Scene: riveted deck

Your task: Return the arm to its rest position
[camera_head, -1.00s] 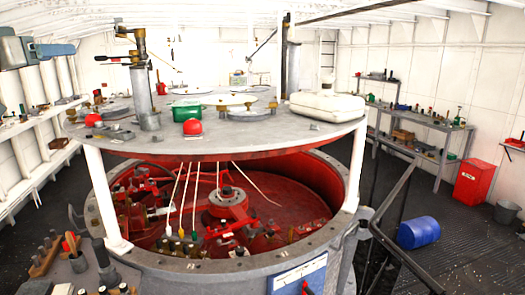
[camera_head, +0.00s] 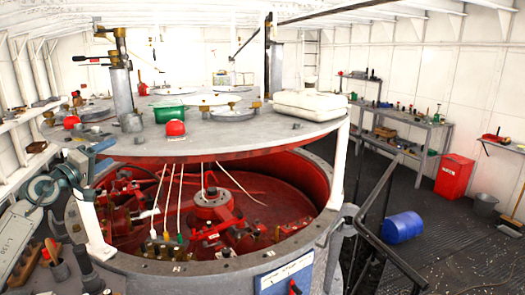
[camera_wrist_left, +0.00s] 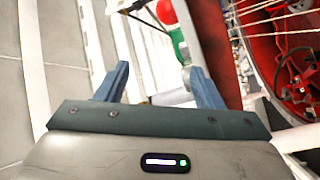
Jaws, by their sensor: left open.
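My left arm comes in from the lower left in the head view. Its gripper (camera_head: 98,157) is beside the left edge of the large round table top, near the white post. In the left wrist view the two blue fingers (camera_wrist_left: 160,85) stand apart with nothing held between them. Beyond them are a red and green object, a pale cylinder and white strips, partly cut off by the frame. My right gripper is in neither view.
The round grey table top (camera_head: 235,130) stands over a red-lined drum (camera_head: 270,190) with cables. A black railing (camera_head: 375,215) and a blue barrel (camera_head: 403,227) are at right. A red bin (camera_head: 454,177) stands farther back. Dark floor at right is mostly clear.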

